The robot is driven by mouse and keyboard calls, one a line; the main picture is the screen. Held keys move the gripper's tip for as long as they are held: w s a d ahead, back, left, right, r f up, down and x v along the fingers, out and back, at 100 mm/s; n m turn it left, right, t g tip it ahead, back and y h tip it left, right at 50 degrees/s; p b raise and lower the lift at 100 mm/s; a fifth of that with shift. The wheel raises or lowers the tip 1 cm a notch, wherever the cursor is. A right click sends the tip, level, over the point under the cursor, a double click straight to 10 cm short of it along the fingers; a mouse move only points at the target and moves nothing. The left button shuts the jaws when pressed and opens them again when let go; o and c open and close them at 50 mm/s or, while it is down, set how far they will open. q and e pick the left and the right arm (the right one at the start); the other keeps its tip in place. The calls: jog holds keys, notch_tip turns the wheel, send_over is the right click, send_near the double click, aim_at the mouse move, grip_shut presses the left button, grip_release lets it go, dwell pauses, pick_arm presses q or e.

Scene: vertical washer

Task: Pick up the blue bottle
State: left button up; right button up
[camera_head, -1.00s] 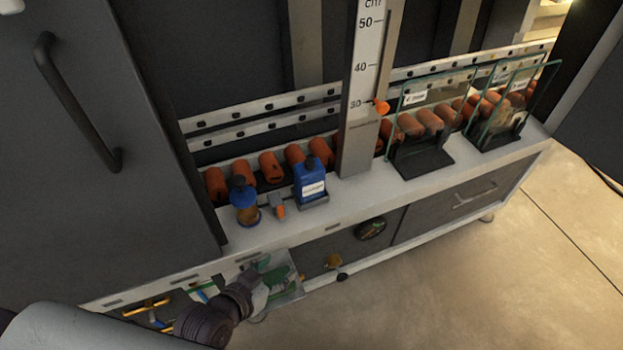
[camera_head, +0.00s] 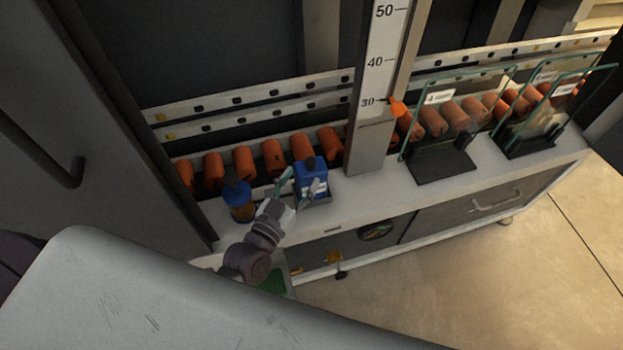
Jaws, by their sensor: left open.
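The blue bottle (camera_head: 308,172) is a boxy blue container with a dark cap and a white label. It stands upright on the pale counter ledge (camera_head: 365,202), left of the measuring post. My left gripper (camera_head: 302,181) is open, and its fingers reach up in front of the bottle. One finger overlaps the bottle's left edge and the other its lower label in this view. I cannot tell whether they touch it. The fingers and wrist hide part of the bottle's lower front. My right gripper is not in view.
An amber bottle with a blue cap (camera_head: 238,200) stands just left of my gripper. Orange cylinders (camera_head: 273,156) line the back. The numbered post (camera_head: 378,95) rises close to the right. Glass-fronted dark stands (camera_head: 443,163) are further right. A grey door with a handle (camera_head: 45,150) is at left.

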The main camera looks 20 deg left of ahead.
aim_at(308, 166)
pick_arm(q)
jog(key=shift+w+d+r, duration=0.15)
jog(key=shift+w+r, duration=0.05)
jog(key=shift+w, duration=0.9)
jog(key=w, duration=0.3)
jog(key=shift+w+d, duration=0.25)
jog(key=shift+w, duration=0.15)
jog(key=c, duration=1)
grip_shut()
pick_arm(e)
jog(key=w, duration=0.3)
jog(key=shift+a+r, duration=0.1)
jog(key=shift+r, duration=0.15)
